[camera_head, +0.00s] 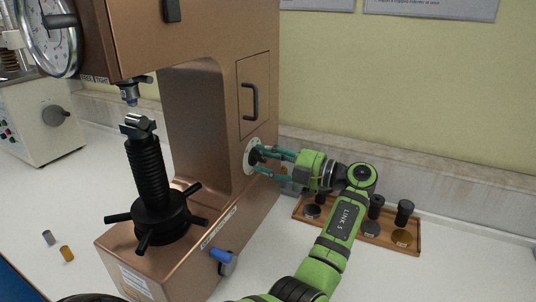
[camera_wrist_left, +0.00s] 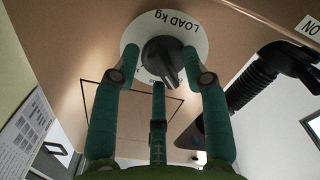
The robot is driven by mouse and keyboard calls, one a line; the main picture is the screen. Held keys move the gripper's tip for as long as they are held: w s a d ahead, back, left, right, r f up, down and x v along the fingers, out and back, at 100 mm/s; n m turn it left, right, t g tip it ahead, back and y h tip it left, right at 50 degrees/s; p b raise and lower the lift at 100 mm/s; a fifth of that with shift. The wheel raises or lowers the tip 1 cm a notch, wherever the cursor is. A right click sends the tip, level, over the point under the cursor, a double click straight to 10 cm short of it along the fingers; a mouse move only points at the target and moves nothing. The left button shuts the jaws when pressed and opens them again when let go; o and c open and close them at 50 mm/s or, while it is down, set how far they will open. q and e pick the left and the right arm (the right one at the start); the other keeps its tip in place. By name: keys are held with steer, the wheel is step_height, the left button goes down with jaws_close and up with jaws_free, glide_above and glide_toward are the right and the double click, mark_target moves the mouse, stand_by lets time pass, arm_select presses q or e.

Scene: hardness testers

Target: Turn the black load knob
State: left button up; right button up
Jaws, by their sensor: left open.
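The black load knob (camera_wrist_left: 165,58) sits on a round white dial marked "LOAD kg" (camera_wrist_left: 188,32) in the left wrist view. In the head view the knob (camera_head: 254,157) is on the side of the copper-coloured tester (camera_head: 205,115), partly hidden by my fingers. My left gripper (camera_head: 265,158) reaches it from the right. Its three teal fingers are open and spread around the knob in the left wrist view (camera_wrist_left: 162,80). Gaps show between the side fingertips and the knob; contact of the lower finger cannot be told. My right gripper is not in view.
A black screw with a spoked handwheel (camera_head: 160,215) stands at the tester's front. A blue-ended lever (camera_head: 221,255) sticks out low on its side. A wooden tray (camera_head: 345,228) with weights lies behind my arm. A white tester (camera_head: 40,120) stands at left.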

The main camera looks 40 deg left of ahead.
arm_select(q)
steer(key=shift+c, duration=0.8)
jaws_close()
steer(key=shift+f+b, duration=0.1)
steer(key=shift+b, duration=0.35)
steer(key=shift+f+m+b, duration=0.1)
steer(key=shift+m+b, duration=0.7)
steer(key=shift+m, duration=0.8)
steer(key=m+b, duration=0.1)
steer(key=m, duration=0.2)
steer(key=shift+m+b, duration=0.3)
steer(key=shift+b, duration=0.05)
steer(key=shift+m, duration=0.9)
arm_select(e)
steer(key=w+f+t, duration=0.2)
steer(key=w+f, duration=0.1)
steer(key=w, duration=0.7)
arm_select(q)
steer(key=shift+m, duration=0.9)
steer(key=m+p, duration=0.3)
steer(key=m, duration=0.3)
steer(key=shift+s, duration=0.1)
steer(key=shift+m, duration=0.8)
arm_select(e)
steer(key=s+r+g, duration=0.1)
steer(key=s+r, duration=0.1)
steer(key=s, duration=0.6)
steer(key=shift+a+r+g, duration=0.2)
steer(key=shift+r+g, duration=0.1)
